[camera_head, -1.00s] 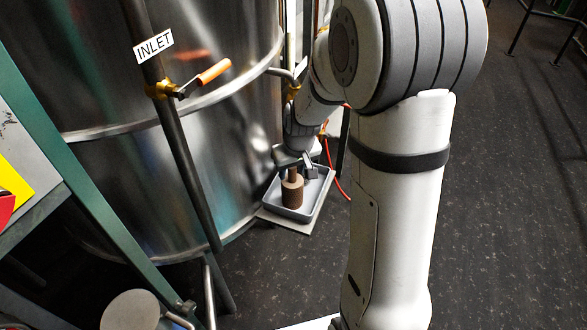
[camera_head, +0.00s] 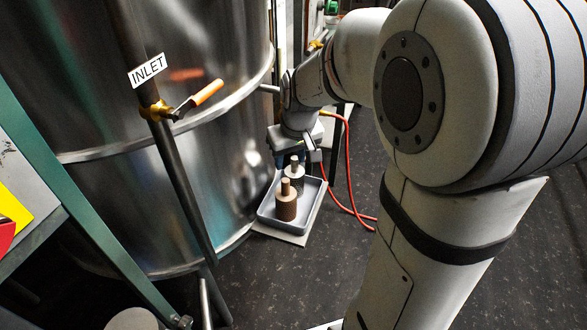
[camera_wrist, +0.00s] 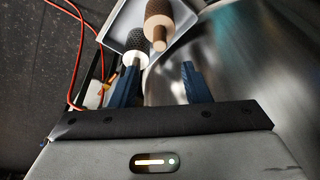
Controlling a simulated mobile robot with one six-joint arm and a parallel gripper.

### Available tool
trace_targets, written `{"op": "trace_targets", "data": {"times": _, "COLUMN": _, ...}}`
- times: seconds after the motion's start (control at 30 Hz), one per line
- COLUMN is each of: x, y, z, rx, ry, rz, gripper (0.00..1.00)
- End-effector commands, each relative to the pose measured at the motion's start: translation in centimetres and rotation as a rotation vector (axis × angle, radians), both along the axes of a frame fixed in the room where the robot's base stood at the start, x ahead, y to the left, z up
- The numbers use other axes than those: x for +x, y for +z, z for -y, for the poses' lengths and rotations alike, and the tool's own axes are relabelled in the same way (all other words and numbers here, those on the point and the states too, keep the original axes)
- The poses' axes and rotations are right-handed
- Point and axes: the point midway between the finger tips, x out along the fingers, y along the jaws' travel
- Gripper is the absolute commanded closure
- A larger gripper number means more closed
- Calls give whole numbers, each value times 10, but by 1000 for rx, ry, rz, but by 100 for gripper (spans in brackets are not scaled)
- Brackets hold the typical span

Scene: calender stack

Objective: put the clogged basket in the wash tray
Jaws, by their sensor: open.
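The clogged basket (camera_head: 286,208), a brown cylinder with a stem on top, stands upright in the grey wash tray (camera_head: 262,218), towards its near side. The basket also shows in the wrist view (camera_wrist: 158,18), beyond my fingertips. A second, dark mesh basket with a pale top (camera_head: 294,180) stands behind it in the tray; it shows in the wrist view (camera_wrist: 135,42) close to the left finger. My gripper (camera_head: 297,153) is open and empty, above the back of the tray. In the wrist view, its blue fingers (camera_wrist: 160,70) are apart; contact with the dark basket cannot be told.
A large steel tank (camera_head: 150,140) rises left of the tray. A dark inlet pipe with an orange-handled valve (camera_head: 205,93) stands before it. A red hose (camera_head: 350,170) hangs right of the tray. A green frame (camera_head: 85,225) is at the left. Open floor lies at the front right.

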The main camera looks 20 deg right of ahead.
Motion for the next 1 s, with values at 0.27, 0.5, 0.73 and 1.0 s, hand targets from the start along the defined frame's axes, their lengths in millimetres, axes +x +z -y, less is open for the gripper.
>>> {"op": "trace_targets", "data": {"times": 0.27, "x": -87, "y": 18, "z": -5, "rx": 1, "ry": -72, "rz": -38, "gripper": 57}}
{"op": "trace_targets", "data": {"times": 0.5, "x": -161, "y": 16, "z": -5, "rx": -4, "ry": -146, "rz": -75, "gripper": 57}}
{"op": "trace_targets", "data": {"times": 0.73, "x": -175, "y": 13, "z": -2, "rx": -7, "ry": -165, "rz": -87, "gripper": 57}}
{"op": "trace_targets", "data": {"times": 1.0, "x": -174, "y": 19, "z": -2, "rx": -6, "ry": -164, "rz": -85, "gripper": 57}}
